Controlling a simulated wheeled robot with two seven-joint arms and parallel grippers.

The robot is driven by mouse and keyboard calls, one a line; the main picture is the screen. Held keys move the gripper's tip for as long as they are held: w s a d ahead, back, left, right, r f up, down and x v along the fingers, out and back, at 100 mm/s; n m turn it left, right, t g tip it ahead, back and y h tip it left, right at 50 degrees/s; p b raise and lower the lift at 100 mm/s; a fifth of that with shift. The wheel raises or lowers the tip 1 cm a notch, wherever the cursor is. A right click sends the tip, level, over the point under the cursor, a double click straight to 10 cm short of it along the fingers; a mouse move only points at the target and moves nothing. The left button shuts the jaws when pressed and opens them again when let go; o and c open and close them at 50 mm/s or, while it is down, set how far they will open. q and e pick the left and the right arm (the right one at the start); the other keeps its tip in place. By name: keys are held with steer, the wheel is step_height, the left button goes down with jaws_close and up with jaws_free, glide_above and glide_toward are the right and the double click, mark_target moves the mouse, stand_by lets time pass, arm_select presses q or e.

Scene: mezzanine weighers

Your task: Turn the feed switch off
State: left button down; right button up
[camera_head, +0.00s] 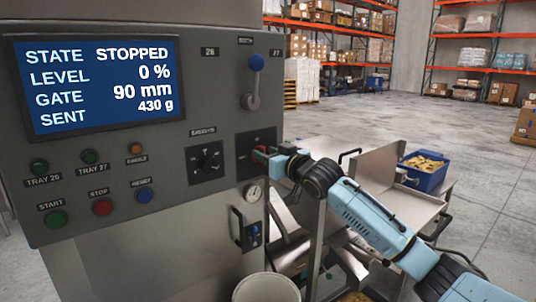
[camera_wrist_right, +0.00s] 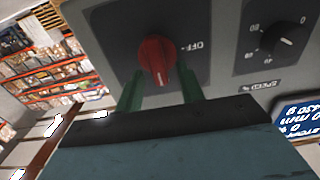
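The feed switch is a red rotary knob (camera_wrist_right: 157,62) on a dark plate (camera_wrist_right: 110,38) in the right wrist view. Its grip bar runs roughly up and down in that picture, and an OFF mark stands to its right. My right gripper (camera_wrist_right: 160,75) has its two green fingers on either side of the knob, with gaps visible beside the grip bar. In the head view my right gripper (camera_head: 266,154) is at the panel's right side and hides most of the knob. My left gripper is not in view.
A steel chute (camera_head: 385,170) and blue bin (camera_head: 424,172) stand to the right.

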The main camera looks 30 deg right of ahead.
jaws_close()
steer(key=shift+a+f+n+p, duration=0.25)
steer(key=shift+n+p, duration=1.4)
steer(key=shift+n, duration=1.35)
steer(key=shift+a+f+n+p, duration=0.25)
steer(key=shift+n+p, duration=1.35)
steer(key=shift+n, duration=1.4)
steer(key=shift+a+f+n+p, duration=0.2)
steer(key=shift+n+p, duration=1.45)
steer(key=shift+n, duration=1.35)
